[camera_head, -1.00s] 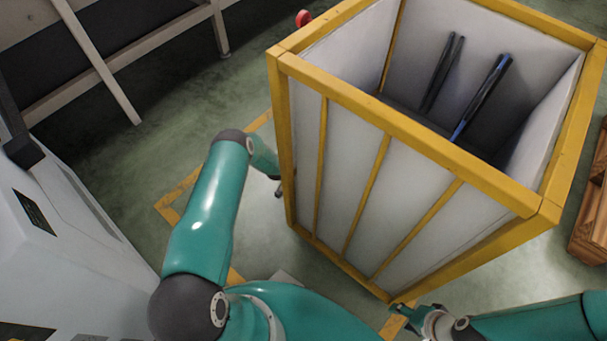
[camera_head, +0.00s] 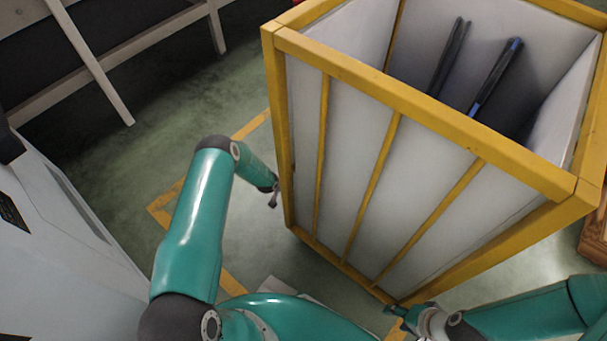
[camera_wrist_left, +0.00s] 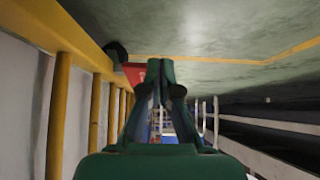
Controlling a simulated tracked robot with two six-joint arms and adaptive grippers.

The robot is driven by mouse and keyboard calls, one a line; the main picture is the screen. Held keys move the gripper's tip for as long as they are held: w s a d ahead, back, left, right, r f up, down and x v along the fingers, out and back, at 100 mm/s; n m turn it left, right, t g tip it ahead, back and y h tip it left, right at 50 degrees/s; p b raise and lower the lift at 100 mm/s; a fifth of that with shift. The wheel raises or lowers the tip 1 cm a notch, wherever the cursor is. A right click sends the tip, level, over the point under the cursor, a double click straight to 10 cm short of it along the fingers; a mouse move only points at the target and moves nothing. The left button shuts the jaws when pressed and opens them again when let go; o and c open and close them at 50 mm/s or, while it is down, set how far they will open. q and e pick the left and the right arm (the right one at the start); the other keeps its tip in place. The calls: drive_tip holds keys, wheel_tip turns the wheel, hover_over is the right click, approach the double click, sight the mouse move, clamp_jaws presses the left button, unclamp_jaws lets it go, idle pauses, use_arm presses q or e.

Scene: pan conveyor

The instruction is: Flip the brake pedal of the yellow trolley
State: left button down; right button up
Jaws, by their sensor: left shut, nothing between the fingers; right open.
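The yellow trolley (camera_head: 440,116) is a tall yellow frame with pale panels, standing right of centre in the head view. My left gripper (camera_head: 273,199) is low beside the trolley's left corner. In the left wrist view its fingers (camera_wrist_left: 160,72) are shut and empty, with the yellow frame to their left. A red part (camera_wrist_left: 133,73) shows just left of the fingertips, beside a dark round part (camera_wrist_left: 115,50); I cannot tell whether it is the brake pedal or whether the fingers touch it. My right gripper (camera_head: 402,315) is open and empty near the trolley's lower front corner.
Two dark bars (camera_head: 494,77) stand inside the trolley. A pale machine (camera_head: 60,240) is at the left, and a pale frame (camera_head: 95,62) at the upper left. A wooden crate (camera_head: 594,236) is at the right edge. Green floor with yellow lines lies left of the trolley.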

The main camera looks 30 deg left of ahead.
use_arm(q)
drive_tip(key=p+v, duration=0.6)
drive_tip(key=v, duration=0.7)
drive_tip(key=shift+s+f+p, duration=0.25)
drive_tip(key=shift+s+p, duration=0.05)
drive_tip(key=shift+s, duration=0.05)
